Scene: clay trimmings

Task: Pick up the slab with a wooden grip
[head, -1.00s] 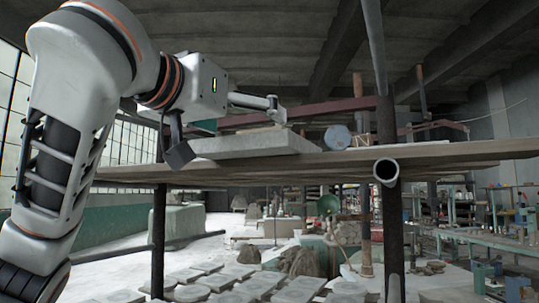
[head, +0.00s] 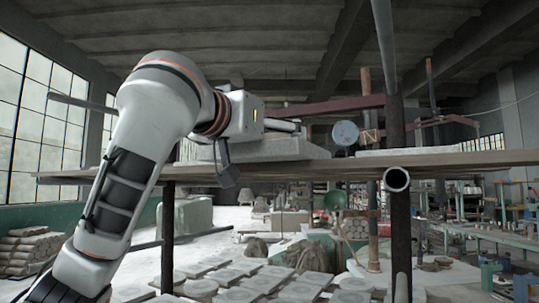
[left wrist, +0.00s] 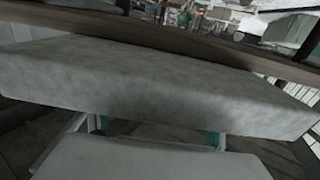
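A thick pale grey slab (head: 275,149) lies on a plank shelf (head: 320,169) in the head view. My left gripper (head: 288,126) is low over this slab, partly behind its own wrist, with its visible tip close above the slab's top. In the left wrist view, a grey slab (left wrist: 160,80) spans the picture. My left gripper (left wrist: 152,140) shows below it, with teal parts on both sides; its fingertips are hidden behind the slab. I cannot make out a wooden grip on the slab. My right gripper is not in view.
A blue-grey round object (head: 345,133) and a flatter slab (head: 410,151) stand on the shelf to the right. A pipe end (head: 397,179) and a dark post (head: 397,120) are at its front. Several slabs (head: 270,280) lie on the floor.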

